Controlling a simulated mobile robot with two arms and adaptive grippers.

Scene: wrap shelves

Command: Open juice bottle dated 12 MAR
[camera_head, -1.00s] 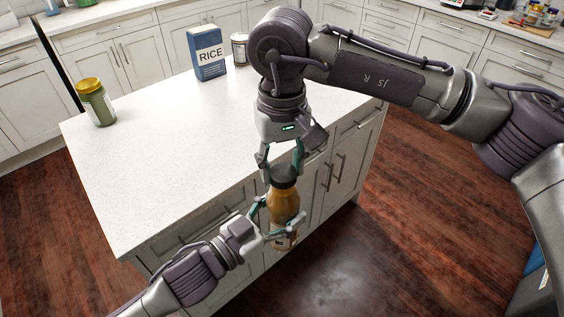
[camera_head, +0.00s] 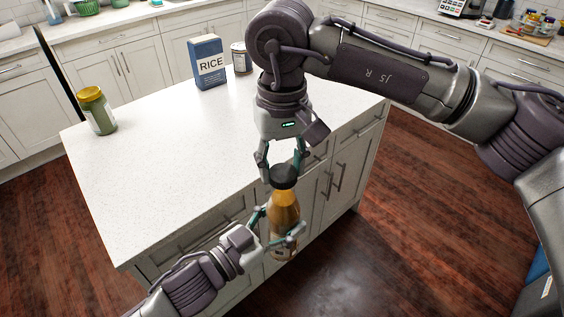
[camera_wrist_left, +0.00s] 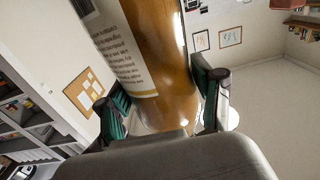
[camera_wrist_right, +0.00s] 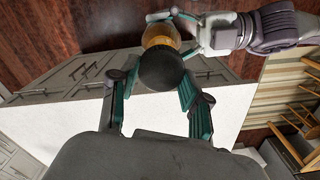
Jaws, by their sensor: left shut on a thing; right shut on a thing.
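An amber bottle (camera_head: 284,212) with a black cap (camera_head: 284,177) is held nearly upright in front of the island's edge. My left gripper (camera_head: 279,226) is shut around its lower body; the left wrist view shows the amber side and label (camera_wrist_left: 124,48) between the fingers, with no readable date. My right gripper (camera_head: 282,170) points down from above, shut on the black cap, which also shows in the right wrist view (camera_wrist_right: 160,69). The cap sits at the bottle's top; I cannot tell whether it is loose.
The white island counter (camera_head: 170,160) is mostly clear. A green jar with a yellow lid (camera_head: 97,110) stands at its left. A blue rice box (camera_head: 208,62) and a can (camera_head: 241,58) stand at the back. Drawer handles line the island's side.

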